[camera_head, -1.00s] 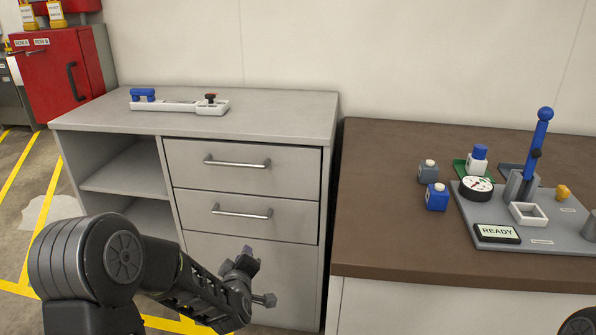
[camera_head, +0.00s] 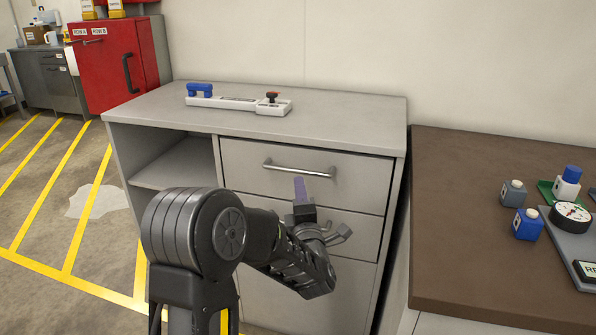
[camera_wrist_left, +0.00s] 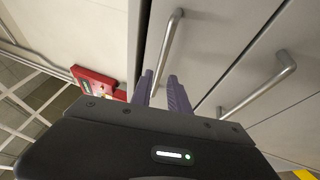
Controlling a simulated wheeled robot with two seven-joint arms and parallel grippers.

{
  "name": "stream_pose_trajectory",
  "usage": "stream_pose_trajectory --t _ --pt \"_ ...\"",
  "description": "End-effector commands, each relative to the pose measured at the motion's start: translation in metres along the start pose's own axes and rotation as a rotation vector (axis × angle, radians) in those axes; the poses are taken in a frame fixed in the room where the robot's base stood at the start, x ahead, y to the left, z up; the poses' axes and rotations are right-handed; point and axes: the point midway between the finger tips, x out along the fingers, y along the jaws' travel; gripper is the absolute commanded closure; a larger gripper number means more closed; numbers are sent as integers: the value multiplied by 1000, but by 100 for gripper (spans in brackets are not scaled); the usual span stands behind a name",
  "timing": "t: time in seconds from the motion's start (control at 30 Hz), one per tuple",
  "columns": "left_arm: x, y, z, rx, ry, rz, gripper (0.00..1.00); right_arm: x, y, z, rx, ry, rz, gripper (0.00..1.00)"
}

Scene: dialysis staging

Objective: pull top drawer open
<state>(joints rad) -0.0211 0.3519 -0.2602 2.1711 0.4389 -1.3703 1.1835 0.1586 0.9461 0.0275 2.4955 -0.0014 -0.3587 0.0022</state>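The top drawer (camera_head: 245,170) of the grey cabinet is closed, with a horizontal silver bar handle (camera_head: 300,169). The near handle (camera_wrist_left: 168,45) lies beside and partly beyond the fingertips; contact cannot be told. The second drawer's handle (camera_wrist_left: 260,85) is to the right there. My right gripper is not in view.
An open shelf (camera_head: 172,165) is left of the drawers. A brown-topped counter (camera_head: 455,210) with small bottles stands at right. A red cabinet (camera_head: 105,70) is behind left.

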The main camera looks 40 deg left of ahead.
Motion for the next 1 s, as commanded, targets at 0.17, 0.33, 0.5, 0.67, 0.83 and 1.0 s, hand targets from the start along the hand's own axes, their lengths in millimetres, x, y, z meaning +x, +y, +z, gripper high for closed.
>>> stream_pose_trajectory --t 0.17,0.33,0.5,0.67,0.83,1.0 --pt "6 0 0 1 1 0 79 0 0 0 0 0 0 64" --pt "27 0 0 2 0 0 79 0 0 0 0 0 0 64" --pt "54 -1 0 3 0 0 79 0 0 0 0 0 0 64" --pt "73 0 0 2 -1 0 79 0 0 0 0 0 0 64" --pt "78 0 0 2 -1 -1 79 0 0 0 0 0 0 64" --pt "78 0 0 2 -1 -1 79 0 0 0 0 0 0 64"
